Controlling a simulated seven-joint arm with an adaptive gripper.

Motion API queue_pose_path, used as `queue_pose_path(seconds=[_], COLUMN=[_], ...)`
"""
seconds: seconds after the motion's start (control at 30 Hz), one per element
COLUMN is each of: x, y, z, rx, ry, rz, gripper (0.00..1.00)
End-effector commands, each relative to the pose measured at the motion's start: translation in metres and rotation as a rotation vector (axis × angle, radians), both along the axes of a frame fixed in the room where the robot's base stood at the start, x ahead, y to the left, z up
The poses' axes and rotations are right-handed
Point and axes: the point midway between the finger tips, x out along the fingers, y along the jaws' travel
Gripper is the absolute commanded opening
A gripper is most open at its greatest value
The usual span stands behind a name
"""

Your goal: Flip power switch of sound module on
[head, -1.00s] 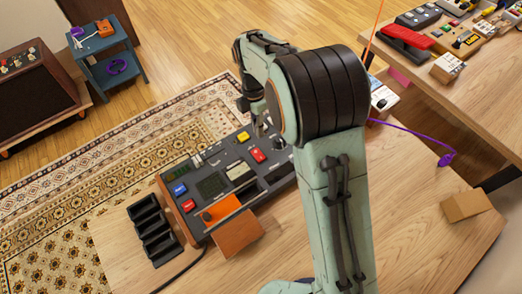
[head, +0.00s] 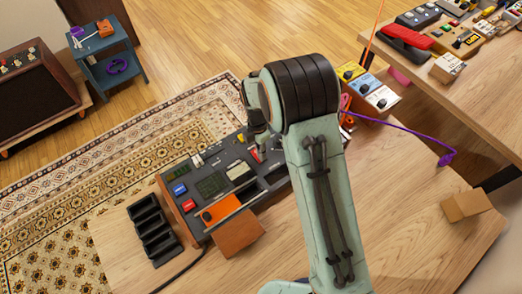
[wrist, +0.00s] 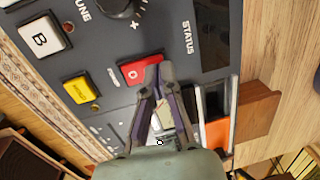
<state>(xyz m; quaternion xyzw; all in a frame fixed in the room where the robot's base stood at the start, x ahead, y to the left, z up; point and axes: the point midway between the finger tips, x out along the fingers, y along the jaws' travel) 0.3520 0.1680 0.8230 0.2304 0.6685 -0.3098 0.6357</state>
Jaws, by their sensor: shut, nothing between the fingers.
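The sound module (head: 212,184) is a dark grey box with wooden ends on the wooden table. Its panel (wrist: 215,30) fills much of the wrist view, with "TUNE" and "STATUS" lettering. A red switch (wrist: 140,71) with a white mark sits on it, beside a yellow button (wrist: 76,90). I cannot tell whether the red piece is the power switch or which way it is set. My gripper (wrist: 160,78) is shut and empty, its fingertips right by the red switch; contact is unclear. In the head view my arm hides part of the module's right side.
A black slotted tray (head: 154,230) stands left of the module, and a brown block (head: 238,235) lies against its front.

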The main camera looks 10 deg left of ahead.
Motion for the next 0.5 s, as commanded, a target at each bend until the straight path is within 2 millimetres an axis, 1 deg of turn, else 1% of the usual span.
queue_pose_path(seconds=[0.07, 0.33, 0.5], x=[-0.0014, -0.0010, 0.0031], y=[-0.0013, -0.0009, 0.0032], z=[-0.0052, -0.0045, -0.0022], rx=[-0.001, -0.001, -0.001], ry=[0.002, 0.001, 0.001], rz=[0.001, 0.000, 0.001], gripper=[0.00, 0.00, 0.00])
